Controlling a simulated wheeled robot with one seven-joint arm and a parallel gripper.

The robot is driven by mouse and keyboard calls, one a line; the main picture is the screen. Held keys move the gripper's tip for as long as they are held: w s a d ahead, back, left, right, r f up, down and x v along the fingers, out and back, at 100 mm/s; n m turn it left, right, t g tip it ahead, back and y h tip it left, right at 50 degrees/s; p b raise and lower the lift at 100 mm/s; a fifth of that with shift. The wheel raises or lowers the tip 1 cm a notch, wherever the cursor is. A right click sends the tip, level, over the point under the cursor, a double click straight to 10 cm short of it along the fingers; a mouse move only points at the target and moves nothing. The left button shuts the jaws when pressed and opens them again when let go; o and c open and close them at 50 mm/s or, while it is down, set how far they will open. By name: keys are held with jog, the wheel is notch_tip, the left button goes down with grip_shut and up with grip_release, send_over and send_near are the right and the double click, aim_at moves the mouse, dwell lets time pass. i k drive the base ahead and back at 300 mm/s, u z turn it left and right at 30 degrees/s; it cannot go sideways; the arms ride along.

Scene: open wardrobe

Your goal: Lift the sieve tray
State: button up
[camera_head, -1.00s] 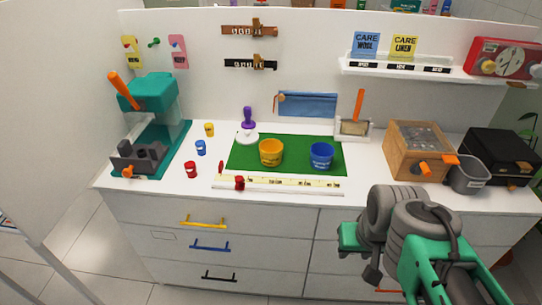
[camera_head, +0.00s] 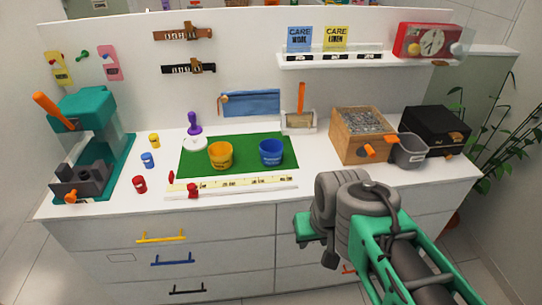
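A light wooden box (camera_head: 345,152) stands at the right of the white counter. Its open top shows a grey, grainy surface, and orange handles stick out at its front. It looks most like the sieve tray, but I cannot tell the tray apart from the box. My arm rises from the lower right, in front of the counter. My gripper (camera_head: 328,255) seems to be the small grey end below the teal part, left of and nearer than the box, clear of it. Its fingers are too hidden to tell open from shut.
A grey bin (camera_head: 411,152) and a black box (camera_head: 433,128) stand right of the wooden box. A small holder with an orange handle (camera_head: 301,97) is to its left. Yellow (camera_head: 220,156) and blue (camera_head: 271,153) cups sit on a green mat (camera_head: 240,170). A shelf (camera_head: 365,60) hangs above.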

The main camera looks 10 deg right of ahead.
aim_at(374, 121)
jog(key=u, duration=1.7)
jog(key=k, duration=1.1)
jog(key=z, duration=1.15)
jog(key=i, duration=1)
